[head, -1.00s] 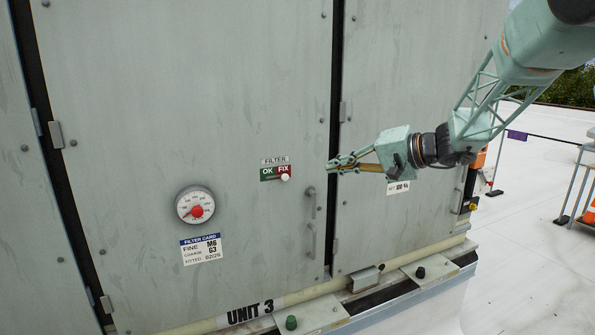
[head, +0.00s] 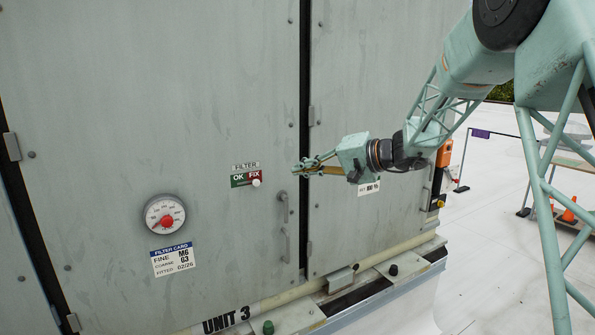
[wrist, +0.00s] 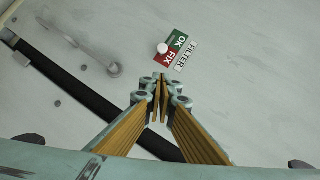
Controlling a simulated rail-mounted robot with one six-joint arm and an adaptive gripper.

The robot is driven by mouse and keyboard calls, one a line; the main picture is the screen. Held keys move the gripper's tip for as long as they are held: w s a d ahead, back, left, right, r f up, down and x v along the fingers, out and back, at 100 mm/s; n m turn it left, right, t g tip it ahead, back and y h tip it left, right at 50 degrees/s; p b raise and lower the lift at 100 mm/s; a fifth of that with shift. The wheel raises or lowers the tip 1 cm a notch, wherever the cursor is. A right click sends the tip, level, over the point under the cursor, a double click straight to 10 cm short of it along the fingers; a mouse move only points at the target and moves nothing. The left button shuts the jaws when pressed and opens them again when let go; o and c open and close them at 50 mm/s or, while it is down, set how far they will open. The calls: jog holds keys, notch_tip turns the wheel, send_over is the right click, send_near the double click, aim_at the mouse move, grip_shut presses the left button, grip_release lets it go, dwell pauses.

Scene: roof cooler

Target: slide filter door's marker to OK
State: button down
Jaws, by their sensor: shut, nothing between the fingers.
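The filter marker, a white knob (head: 256,182), sits at the red FIX end of the small green-and-red OK/FIX plate (head: 237,181) on the grey filter door (head: 180,90). The FILTER label is just above the plate. My gripper (head: 297,170) is shut and empty, to the right of the marker, near the dark gap at the door's right edge. In the wrist view the knob (wrist: 164,48) lies beyond my fingertips (wrist: 160,82), on the FIX half, apart from them.
A door handle (head: 284,225) stands out below and right of the plate. A round gauge (head: 165,216) and filter card (head: 173,258) are at lower left. Another grey panel (head: 370,80) is right of the dark gap. The door around the plate is otherwise bare.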

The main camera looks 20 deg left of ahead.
aim_at(256, 182)
jog(key=shift+s+a+f+p+x, duration=0.15)
jog(key=shift+s+p+x, duration=0.25)
jog(key=shift+x, duration=1.5)
jog(key=shift+s+f+p+x, duration=0.2)
jog(key=shift+s+x, duration=0.25)
jog(key=shift+x, duration=1.45)
jog(key=shift+s+a+f+p+x, duration=0.2)
jog(key=shift+s+x, duration=0.25)
jog(key=shift+x, duration=1.5)
jog(key=shift+d, duration=0.1)
